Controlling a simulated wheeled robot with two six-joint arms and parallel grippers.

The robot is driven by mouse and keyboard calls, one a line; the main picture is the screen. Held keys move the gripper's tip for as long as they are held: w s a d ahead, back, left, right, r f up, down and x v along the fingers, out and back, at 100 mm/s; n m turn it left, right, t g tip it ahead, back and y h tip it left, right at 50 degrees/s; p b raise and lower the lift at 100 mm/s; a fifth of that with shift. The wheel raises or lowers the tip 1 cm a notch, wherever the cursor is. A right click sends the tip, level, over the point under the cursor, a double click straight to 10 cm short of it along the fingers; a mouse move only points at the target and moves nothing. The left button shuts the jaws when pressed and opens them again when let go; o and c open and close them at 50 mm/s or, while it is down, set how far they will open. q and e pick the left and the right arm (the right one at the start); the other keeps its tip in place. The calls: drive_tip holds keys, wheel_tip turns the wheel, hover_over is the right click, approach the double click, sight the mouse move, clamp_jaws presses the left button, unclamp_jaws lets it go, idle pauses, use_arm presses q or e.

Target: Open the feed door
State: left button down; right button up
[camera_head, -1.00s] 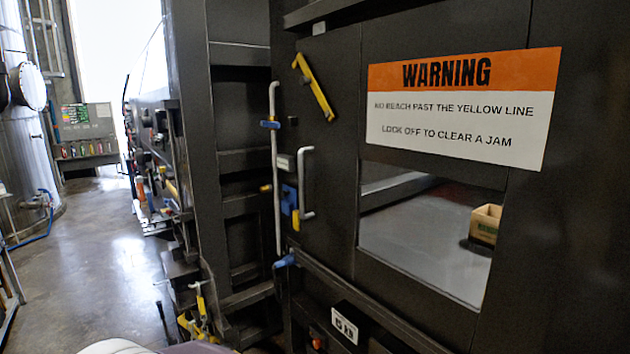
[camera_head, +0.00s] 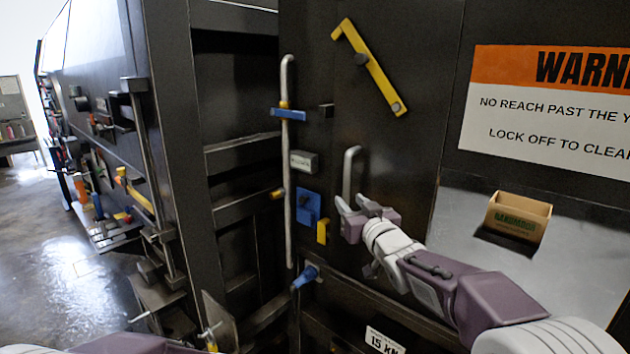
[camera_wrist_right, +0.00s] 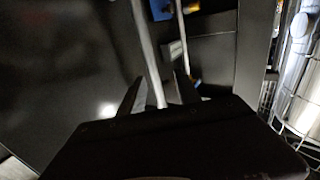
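The feed door (camera_head: 400,130) is a dark panel with a grey bar handle (camera_head: 348,172), and it looks shut. A yellow latch bar (camera_head: 369,66) sits tilted above the handle. A tall grey rod (camera_head: 287,170) with a blue cross-piece (camera_head: 288,114) runs along the door's left side. My right gripper (camera_head: 347,203) is at the lower part of the handle. In the right wrist view my right gripper (camera_wrist_right: 158,92) is open, with a grey bar (camera_wrist_right: 147,50) appearing between its fingers. Contact cannot be told. My left gripper is out of view.
A blue plate (camera_head: 308,206), a yellow block (camera_head: 322,231) and a blue lever (camera_head: 305,277) are close to the handle. The warning sign (camera_head: 550,110) and a small box (camera_head: 517,217) are to the right. Machine parts crowd the left; open floor (camera_head: 60,260) lies beyond.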

sight(348, 192)
drive_tip(key=p+x, duration=0.1)
drive_tip(key=x, duration=0.1)
drive_tip(key=p+x, duration=0.4)
drive_tip(key=shift+w+d+r, duration=0.15)
drive_tip(key=shift+w+d, duration=0.15)
drive_tip(key=shift+w, duration=0.2)
drive_tip(key=shift+w+d, duration=0.15)
drive_tip(key=shift+w, duration=0.15)
drive_tip(key=shift+d, duration=0.35)
drive_tip(key=shift+a, duration=0.2)
drive_tip(key=shift+c, duration=0.3)
drive_tip(key=shift+a, duration=0.2)
drive_tip(key=c, duration=0.5)
clamp_jaws()
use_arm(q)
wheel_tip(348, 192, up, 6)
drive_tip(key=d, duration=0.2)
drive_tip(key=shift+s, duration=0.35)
use_arm(e)
drive_tip(key=shift+w+d, duration=0.1)
drive_tip(key=shift+d, duration=0.05)
